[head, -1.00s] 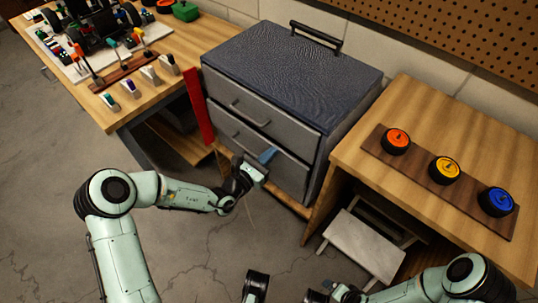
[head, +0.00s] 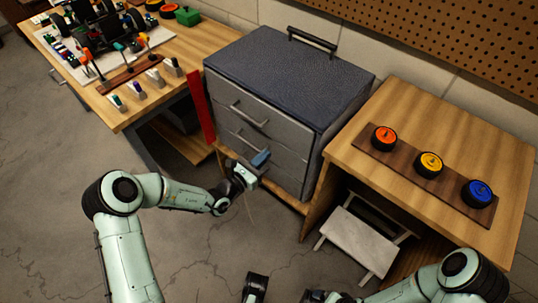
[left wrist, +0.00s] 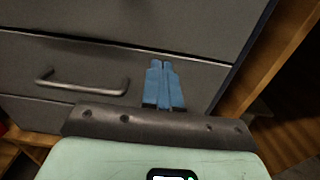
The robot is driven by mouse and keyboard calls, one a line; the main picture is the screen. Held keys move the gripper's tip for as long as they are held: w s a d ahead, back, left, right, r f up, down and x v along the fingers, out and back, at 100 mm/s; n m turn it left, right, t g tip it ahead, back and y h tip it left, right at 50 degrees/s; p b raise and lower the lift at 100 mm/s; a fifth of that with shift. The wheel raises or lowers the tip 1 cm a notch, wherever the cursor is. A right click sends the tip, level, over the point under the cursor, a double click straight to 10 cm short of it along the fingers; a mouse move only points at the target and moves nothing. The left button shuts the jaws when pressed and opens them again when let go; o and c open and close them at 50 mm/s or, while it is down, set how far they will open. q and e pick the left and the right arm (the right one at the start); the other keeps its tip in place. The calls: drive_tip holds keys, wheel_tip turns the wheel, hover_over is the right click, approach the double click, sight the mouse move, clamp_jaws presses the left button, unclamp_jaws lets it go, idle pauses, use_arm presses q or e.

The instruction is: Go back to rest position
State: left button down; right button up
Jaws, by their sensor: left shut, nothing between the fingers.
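My left gripper (head: 261,157) is in front of the grey drawer cabinet (head: 285,85), near its lower drawers. Its blue fingers are together and hold nothing. In the left wrist view the shut fingers (left wrist: 163,85) point at the drawer fronts, beside a metal handle (left wrist: 82,82). I cannot tell whether the fingertips touch the cabinet. The drawers look closed. My right arm (head: 450,280) is at the bottom right. Dark parts show at the bottom middle, but I cannot make out the right gripper's fingers.
A workbench (head: 215,35) at the left holds a car, tools and small parts. The right table (head: 440,110) carries a board with orange, yellow and blue wheels (head: 477,194). A white stool (head: 360,240) stands beneath it. A red panel (head: 199,105) is left of the cabinet. Floor at left is clear.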

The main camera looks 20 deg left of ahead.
use_arm(q)
drive_tip(key=p+v, duration=0.1)
drive_tip(key=v, duration=0.8)
use_arm(e)
drive_tip(key=shift+s+a+r+g, duration=0.25)
drive_tip(key=shift+s+a+r, duration=0.15)
drive_tip(key=shift+s+r, duration=0.25)
drive_tip(key=shift+s+a+r+g, duration=0.25)
drive_tip(key=shift+s+a+r, duration=0.1)
drive_tip(key=shift+s+r, duration=0.2)
use_arm(q)
drive_tip(key=shift+s+a+f, duration=0.1)
drive_tip(key=shift+s, duration=0.05)
use_arm(e)
drive_tip(key=shift+s+f, duration=0.1)
